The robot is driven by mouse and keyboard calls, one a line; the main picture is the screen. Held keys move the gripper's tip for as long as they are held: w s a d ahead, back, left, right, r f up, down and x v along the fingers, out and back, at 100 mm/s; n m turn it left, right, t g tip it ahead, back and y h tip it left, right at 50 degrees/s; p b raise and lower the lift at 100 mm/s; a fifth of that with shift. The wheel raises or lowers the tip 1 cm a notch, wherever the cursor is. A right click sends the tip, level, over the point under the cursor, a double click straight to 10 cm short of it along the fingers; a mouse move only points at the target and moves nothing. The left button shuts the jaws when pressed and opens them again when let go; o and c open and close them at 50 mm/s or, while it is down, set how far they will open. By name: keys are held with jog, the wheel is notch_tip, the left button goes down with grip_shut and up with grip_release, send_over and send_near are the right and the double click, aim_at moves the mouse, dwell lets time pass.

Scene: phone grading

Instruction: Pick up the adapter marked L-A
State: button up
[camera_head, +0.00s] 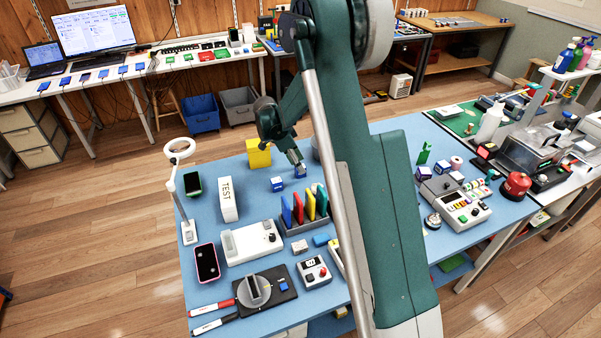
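Two small blue-and-white blocks that look like adapters sit on the blue work table (265,212). One block (300,172) is directly under my gripper (298,164); the other block (277,184) is just to its left and nearer. Their markings are too small to read, so I cannot tell which is L-A. My gripper points down with its tips at or just above the right block. Whether it touches or grips that block cannot be told at this size.
A yellow box (258,154) stands behind the blocks, and a white TEST box (228,199) is to the left. A rack with coloured upright cards (304,206) stands in front. My arm hides the middle of the table. More small blocks (424,173) lie to the right.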

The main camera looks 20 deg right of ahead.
jog(key=shift+x, duration=1.6)
jog(key=shift+w, duration=0.1)
jog(key=shift+c, duration=0.5)
jog(key=c, duration=0.8)
